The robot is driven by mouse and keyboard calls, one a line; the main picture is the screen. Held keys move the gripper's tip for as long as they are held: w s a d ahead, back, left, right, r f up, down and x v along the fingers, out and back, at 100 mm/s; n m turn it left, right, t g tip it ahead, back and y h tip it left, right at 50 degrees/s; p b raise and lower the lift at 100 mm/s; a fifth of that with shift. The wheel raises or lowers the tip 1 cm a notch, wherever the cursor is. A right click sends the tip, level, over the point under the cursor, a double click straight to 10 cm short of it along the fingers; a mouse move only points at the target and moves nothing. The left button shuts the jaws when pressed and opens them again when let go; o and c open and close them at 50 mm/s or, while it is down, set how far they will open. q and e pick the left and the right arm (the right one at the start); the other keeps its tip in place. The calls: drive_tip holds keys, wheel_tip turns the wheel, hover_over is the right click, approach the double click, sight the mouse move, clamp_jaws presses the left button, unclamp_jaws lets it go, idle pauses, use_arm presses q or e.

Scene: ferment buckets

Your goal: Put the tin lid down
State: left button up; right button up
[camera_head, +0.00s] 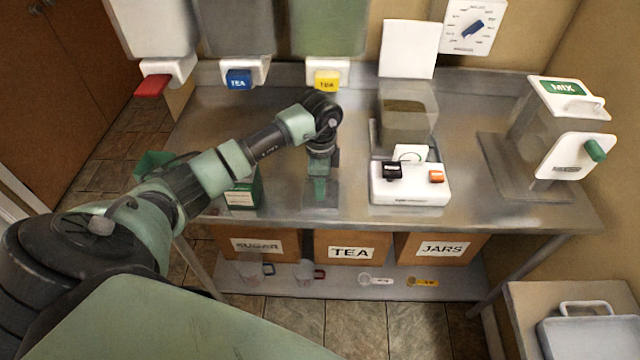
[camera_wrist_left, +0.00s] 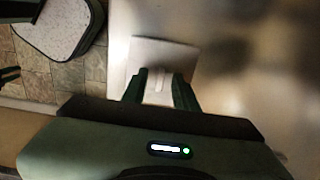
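The tin lid (camera_head: 331,198) is a thin grey square plate low over or on the steel table, left of the middle. In the left wrist view the lid (camera_wrist_left: 180,55) is pale, with a small raised grip in its middle. My left gripper (camera_head: 319,190) points down over the lid. In the wrist view its two fingers (camera_wrist_left: 160,86) stand apart on either side of the grip, with gaps seeming to show. Whether the lid rests fully on the table is hard to see. A green tin (camera_head: 243,194) with a pale label stands to the left, its top partly hidden by my arm.
A white scale (camera_head: 410,186) with a clear container (camera_head: 408,112) stands to the right, and a MIX dispenser (camera_head: 545,125) beyond it. Hoppers with red, blue and yellow taps (camera_head: 327,81) hang at the back. The table (camera_head: 455,115) is bare around the lid.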

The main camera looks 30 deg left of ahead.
use_arm(q)
drive_tip(key=shift+r, duration=0.25)
drive_tip(key=shift+w+r, duration=0.1)
drive_tip(key=shift+r, duration=0.15)
wheel_tip(320, 180, up, 11)
drive_tip(key=b, duration=0.3)
drive_tip(key=shift+r, duration=0.2)
drive_tip(key=shift+f, duration=0.1)
